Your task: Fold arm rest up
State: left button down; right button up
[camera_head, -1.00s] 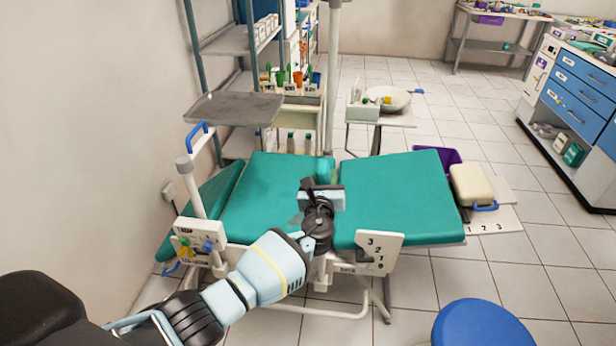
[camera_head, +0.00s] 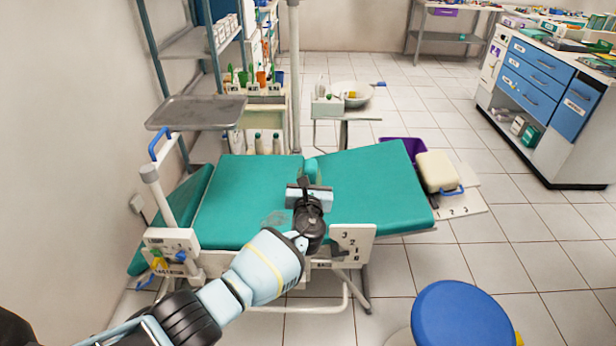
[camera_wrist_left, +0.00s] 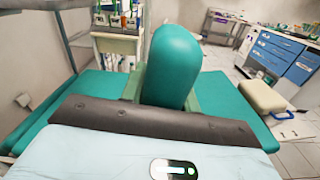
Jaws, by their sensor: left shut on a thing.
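The teal dental chair (camera_head: 375,190) lies flat, with its seat and back pads end to end. Its arm rest (camera_head: 311,166) shows as a small teal rounded pad near the seam between them. In the left wrist view the arm rest (camera_wrist_left: 172,65) stands upright as a rounded pad just beyond the finger edge. My left gripper (camera_head: 310,190) reaches over the near side of the chair, beside the seam, and is shut on the arm rest. The exact contact is hidden behind the wrist and the dark finger edge. My right gripper is not in view.
A grey tray (camera_head: 197,112) hangs over the chair's left end. A number plate (camera_head: 351,246) stands on the near side. A blue stool (camera_head: 462,315) is at front right. The right floor is mostly clear.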

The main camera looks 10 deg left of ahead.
pick_arm(q)
jog(key=c, duration=1.1)
grip_release()
jog(key=shift+d, duration=0.2)
jog(key=shift+o, duration=0.3)
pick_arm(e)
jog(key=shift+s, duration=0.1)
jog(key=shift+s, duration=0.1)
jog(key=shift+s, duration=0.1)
pick_arm(q)
jog(key=shift+s, duration=0.25)
jog(key=p+v, duration=0.2)
jog(key=v, duration=0.5)
jog(key=shift+s, duration=0.15)
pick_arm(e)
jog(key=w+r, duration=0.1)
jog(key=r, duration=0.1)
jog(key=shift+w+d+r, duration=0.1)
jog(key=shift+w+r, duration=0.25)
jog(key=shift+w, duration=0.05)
pick_arm(q)
jog(key=shift+f, duration=0.1)
